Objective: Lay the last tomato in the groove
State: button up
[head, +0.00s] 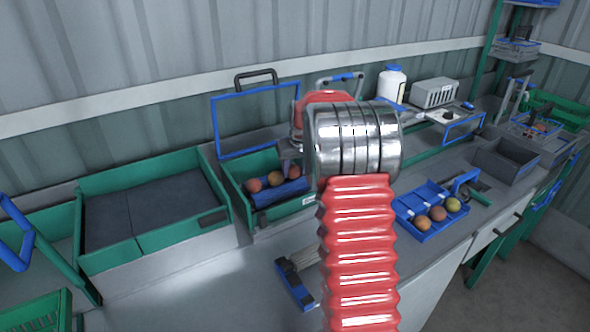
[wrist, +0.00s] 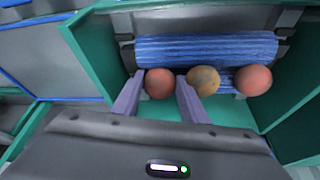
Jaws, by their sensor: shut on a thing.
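My gripper (wrist: 158,95) is shut on a red tomato (wrist: 159,83), with one finger on each side of it. An orange-brown tomato (wrist: 203,80) sits just right of the right finger, and a red tomato (wrist: 253,79) lies further right. All three form a row along the edge of a blue ridged piece (wrist: 205,48) inside a green box (wrist: 98,62). Whether the held tomato rests in the groove or hangs just above it, I cannot tell. In the head view the held tomato (head: 294,171) is at the row's right end; my arm hides most of the gripper.
The green box (head: 300,206) has a raised blue-framed lid (head: 214,125). A blue tray (head: 425,235) with three tomatoes stands to the right. A wide green tray with a dark lining (head: 150,203) stands left. A grey bin (head: 505,160) is further right. The front bench is mostly clear.

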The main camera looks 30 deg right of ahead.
jog(key=o, duration=0.8)
jog(key=shift+f, duration=0.1)
jog(key=shift+c, duration=0.2)
jog(key=shift+c, duration=1.1)
jog(key=shift+r, duration=3.55)
